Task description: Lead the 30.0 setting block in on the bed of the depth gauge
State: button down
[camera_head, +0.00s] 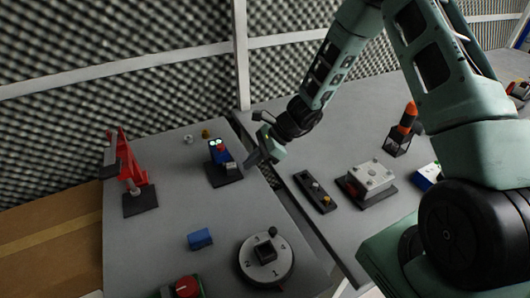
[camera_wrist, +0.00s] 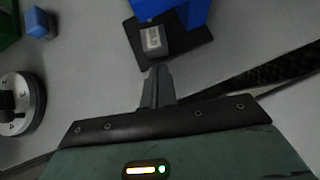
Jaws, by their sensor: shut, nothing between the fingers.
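The depth gauge (camera_head: 217,151) is a blue upright body with small lights and a red part, on a black base plate (camera_head: 225,178). Its blue body (camera_wrist: 178,10) shows at the top of the wrist view. The grey setting block (camera_wrist: 154,40) has a pale label with small print and sits on the black base plate, at the front of the blue body. The block also shows in the head view (camera_head: 231,167). My gripper (camera_wrist: 157,72) is shut and empty, its fingertips just short of the block's near side. I cannot tell whether they touch it. In the head view my gripper (camera_head: 253,158) is right of the gauge.
A red clamp-like stand (camera_head: 133,170) is at left. A blue block (camera_head: 200,238), a round dial (camera_head: 265,260) and a red button box (camera_head: 185,287) are in front. A gap separates the two tables. A black two-knob strip (camera_head: 315,190) and a grey box (camera_head: 371,180) are on the right table.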

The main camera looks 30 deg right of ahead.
aim_at(239, 170)
jog(key=shift+w+a, duration=0.2)
jog(key=shift+a, duration=0.45)
jog(key=shift+w+a+b, duration=0.15)
jog(key=shift+a+b, duration=0.05)
jog(key=shift+a, duration=0.45)
jog(key=shift+w+a+b, duration=0.15)
jog(key=shift+a+b, duration=0.05)
jog(key=shift+a, duration=0.45)
jog(key=shift+d, duration=0.15)
